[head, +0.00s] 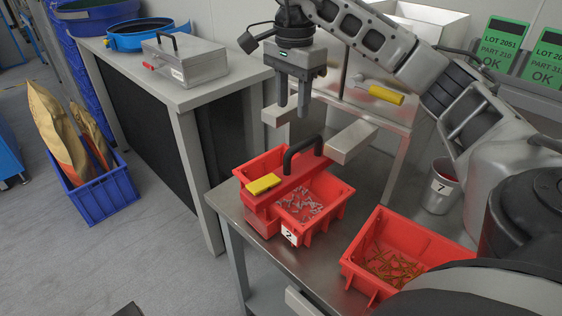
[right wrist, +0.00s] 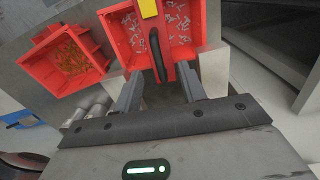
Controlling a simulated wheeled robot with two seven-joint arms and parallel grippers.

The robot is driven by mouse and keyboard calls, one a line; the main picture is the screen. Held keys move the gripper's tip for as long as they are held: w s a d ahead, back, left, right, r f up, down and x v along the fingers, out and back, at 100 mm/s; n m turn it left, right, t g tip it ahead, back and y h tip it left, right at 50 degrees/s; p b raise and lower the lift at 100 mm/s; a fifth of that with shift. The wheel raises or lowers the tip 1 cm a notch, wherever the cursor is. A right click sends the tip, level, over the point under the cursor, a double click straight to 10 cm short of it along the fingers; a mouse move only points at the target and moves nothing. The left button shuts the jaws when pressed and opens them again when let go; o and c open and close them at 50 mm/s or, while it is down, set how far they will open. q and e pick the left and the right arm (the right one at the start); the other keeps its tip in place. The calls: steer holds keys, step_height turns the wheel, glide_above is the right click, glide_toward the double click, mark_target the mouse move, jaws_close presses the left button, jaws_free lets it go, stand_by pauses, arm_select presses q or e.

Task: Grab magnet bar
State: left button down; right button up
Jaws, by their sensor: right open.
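The magnet bar (head: 290,184) is a red bar with a black arched handle (head: 300,150) and a yellow block (head: 263,184) on its near end. It lies across a red bin (head: 328,211) holding loose silver screws. In the right wrist view, the black handle (right wrist: 155,55) stands ahead of and between my finger ends. My right gripper (head: 292,110) is open and empty, fingers pointing down, above the handle and apart from it.
A second red bin (head: 425,245) with brass-coloured screws stands to the right. A grey cup (head: 440,190) marked 7 is behind it. A grey metal case (head: 184,62) sits on the left bench.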

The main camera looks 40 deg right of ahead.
steer(key=b, duration=0.2)
glide_above(295, 146)
steer(key=f, duration=0.4)
steer(key=shift+s+a+f, duration=0.15)
steer(key=shift+s+a, duration=0.05)
steer(key=shift+s, duration=0.1)
step_height(295, 146, down, 4)
steer(key=shift+w+r, duration=0.1)
steer(key=shift+f, duration=0.35)
step_height(295, 146, down, 4)
steer(key=shift+w+f+p, duration=0.1)
steer(key=shift+f+p, duration=0.15)
steer(key=shift+p, duration=0.2)
steer(key=shift+d+f, duration=0.1)
steer(key=shift+f, duration=0.15)
jaws_close()
arm_select(q)
steer(key=shift+s+d+f, duration=0.1)
steer(key=shift+s+f, duration=0.35)
steer(key=shift+s, duration=0.15)
steer(key=shift+s+d+f, duration=0.1)
steer(key=shift+s+f, duration=0.3)
steer(key=shift+s, duration=0.2)
arm_select(e)
steer(key=shift+w, duration=0.1)
